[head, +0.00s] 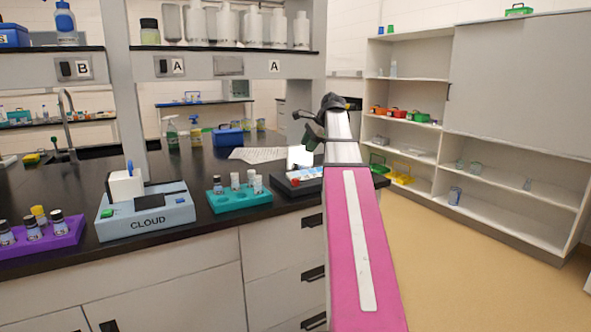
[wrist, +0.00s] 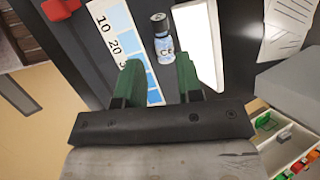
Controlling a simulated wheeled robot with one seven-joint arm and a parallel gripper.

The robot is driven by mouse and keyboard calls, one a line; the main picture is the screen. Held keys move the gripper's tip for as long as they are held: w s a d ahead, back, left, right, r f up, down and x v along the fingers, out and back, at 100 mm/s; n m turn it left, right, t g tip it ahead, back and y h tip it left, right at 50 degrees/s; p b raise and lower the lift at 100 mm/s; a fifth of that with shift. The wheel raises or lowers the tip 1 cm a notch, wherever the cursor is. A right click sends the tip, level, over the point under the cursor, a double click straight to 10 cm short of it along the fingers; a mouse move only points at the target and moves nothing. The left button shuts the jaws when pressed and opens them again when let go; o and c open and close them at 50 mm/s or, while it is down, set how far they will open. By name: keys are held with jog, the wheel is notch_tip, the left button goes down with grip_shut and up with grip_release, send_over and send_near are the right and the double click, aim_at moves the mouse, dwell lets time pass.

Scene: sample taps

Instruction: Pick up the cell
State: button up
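In the wrist view, a small vial (wrist: 163,43) with a dark cap and a pale label starting with "Ce" stands on a dark surface. My gripper (wrist: 158,68) has its two green fingers apart, and the vial shows just beyond and between the fingertips. Nothing is held between the fingers. In the head view, my gripper (head: 306,122) is above the counter near a black tray-like device (head: 296,187). I cannot make out this vial in the head view.
Beside the vial are a blue-and-white number scale (wrist: 124,45) and a bright white panel (wrist: 205,45). On the counter (head: 160,240) are a teal rack (head: 225,205) with vials, a "CLOUD" device (head: 150,222) and a purple rack (head: 40,242). Shelves (head: 400,160) stand right.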

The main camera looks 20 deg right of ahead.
aim_at(301, 168)
jog(key=x, duration=1)
jog(key=shift+f, duration=0.1)
jog(key=c, duration=0.5)
